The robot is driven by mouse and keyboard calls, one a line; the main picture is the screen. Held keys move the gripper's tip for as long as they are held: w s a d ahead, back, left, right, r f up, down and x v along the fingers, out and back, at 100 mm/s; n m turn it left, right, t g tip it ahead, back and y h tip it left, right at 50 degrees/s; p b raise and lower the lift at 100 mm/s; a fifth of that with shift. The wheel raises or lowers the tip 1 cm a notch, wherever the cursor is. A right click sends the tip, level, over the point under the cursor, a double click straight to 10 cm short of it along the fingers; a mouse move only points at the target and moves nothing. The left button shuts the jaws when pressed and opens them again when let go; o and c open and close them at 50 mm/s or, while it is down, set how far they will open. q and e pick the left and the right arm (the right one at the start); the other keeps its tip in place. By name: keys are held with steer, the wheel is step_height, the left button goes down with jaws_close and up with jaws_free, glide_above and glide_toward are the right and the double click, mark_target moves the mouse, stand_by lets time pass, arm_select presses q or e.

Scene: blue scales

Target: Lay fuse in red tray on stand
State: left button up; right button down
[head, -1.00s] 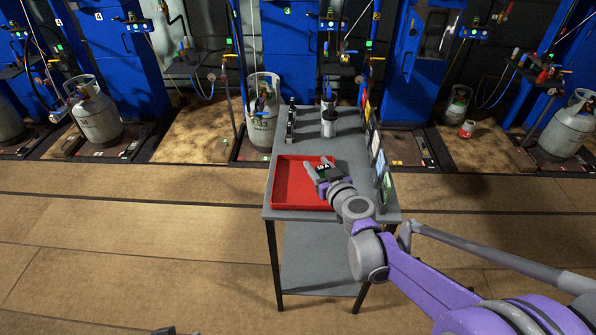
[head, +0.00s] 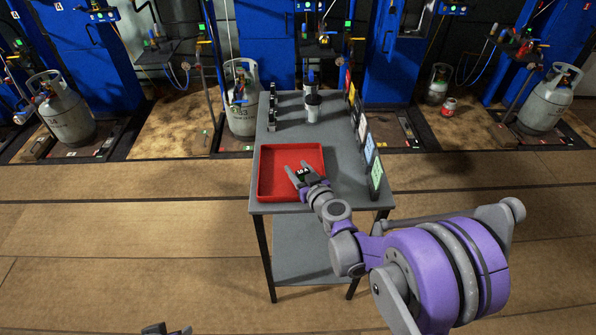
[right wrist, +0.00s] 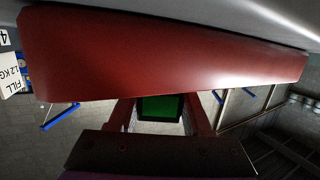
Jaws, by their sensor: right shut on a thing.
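The red tray (head: 270,188) lies on the front left of the grey stand (head: 338,188). My right gripper (head: 297,168) is over the tray's right half in the head view, its fingers pointing to the back left. It is shut on the fuse (head: 303,174), a small dark block with a light label. In the right wrist view, the fuse (right wrist: 160,107) shows a green face between the fingers, and the red tray (right wrist: 165,55) fills the upper part, very close. I cannot tell whether the fuse touches the tray. My left gripper (head: 166,329) is barely in view at the bottom edge.
Gas cylinders, such as a grey one (head: 242,98), stand behind. The floor in front is clear.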

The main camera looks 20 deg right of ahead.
steer(key=shift+f, duration=0.25)
steer(key=shift+c, duration=1.7)
jaws_free()
steer(key=shift+r, duration=0.1)
steer(key=shift+s+r, duration=0.1)
steer(key=shift+r, duration=0.05)
steer(key=v, duration=1.1)
steer(key=s+a+f+n+g+y, duration=0.25)
steer(key=s+a+g, duration=0.35)
steer(key=s+a, duration=0.3)
steer(key=s+d+f+m+g+h, duration=0.1)
steer(key=s+d+m+g+h, duration=0.1)
steer(key=s, duration=0.4)
steer(key=s+d+f+m+g+h, duration=0.1)
steer(key=s+d+g+h, duration=0.1)
steer(key=s, duration=0.5)
steer(key=shift+s+d+m+g+p, duration=0.25)
steer(key=shift+d+m+g+p, duration=0.1)
steer(key=shift+d, duration=0.45)
